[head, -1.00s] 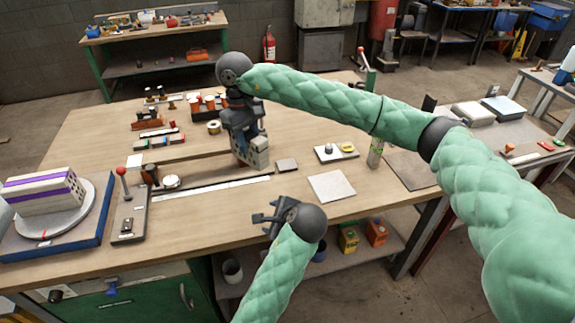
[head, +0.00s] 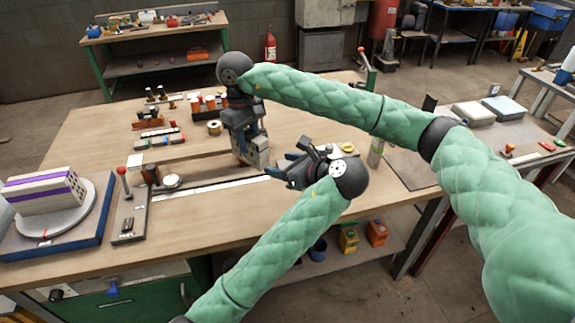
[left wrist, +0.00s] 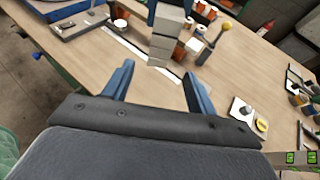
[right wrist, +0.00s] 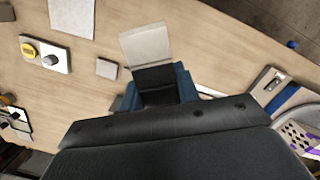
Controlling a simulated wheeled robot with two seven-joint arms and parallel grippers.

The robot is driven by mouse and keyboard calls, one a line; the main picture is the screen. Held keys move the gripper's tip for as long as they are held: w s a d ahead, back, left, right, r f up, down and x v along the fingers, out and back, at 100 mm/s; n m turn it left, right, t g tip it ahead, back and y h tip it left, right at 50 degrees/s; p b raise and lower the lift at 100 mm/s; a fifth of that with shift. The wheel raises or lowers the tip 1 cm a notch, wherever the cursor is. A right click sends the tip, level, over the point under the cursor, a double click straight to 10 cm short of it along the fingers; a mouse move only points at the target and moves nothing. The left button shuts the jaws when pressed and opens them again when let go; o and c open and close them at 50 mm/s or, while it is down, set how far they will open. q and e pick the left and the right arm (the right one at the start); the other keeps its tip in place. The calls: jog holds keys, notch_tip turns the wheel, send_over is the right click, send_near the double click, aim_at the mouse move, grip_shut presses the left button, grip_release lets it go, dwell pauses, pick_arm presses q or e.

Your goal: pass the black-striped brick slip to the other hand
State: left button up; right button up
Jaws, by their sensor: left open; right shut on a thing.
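My right gripper (head: 245,138) hangs over the middle of the workbench, shut on the pale grey brick slip (head: 258,154). In the right wrist view the slip (right wrist: 146,44) sticks out beyond my right fingers (right wrist: 157,88), with a dark part between them. My left gripper (head: 292,171) is open and empty, to the right of the slip in the head view. In the left wrist view the slip (left wrist: 167,45) stands just ahead of my open left fingers (left wrist: 158,84), roughly in line with the gap and apparently not between them. Its gripped end is hidden.
A purple-striped block (head: 45,193) sits on a round turntable at the bench's left. A red-knobbed lever fixture (head: 128,205) and a long pale strip (head: 212,188) lie left of the grippers. The bench's front right is clear.

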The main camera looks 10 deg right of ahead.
aim_at(258, 159)
pick_arm(q)
jog(key=x, duration=1)
jog(key=shift+w+a+f, duration=0.1)
jog(key=shift+w+f, duration=0.05)
jog(key=c, duration=1)
jog(key=shift+c, duration=1.1)
pick_arm(e)
jog(key=o, duration=1.2)
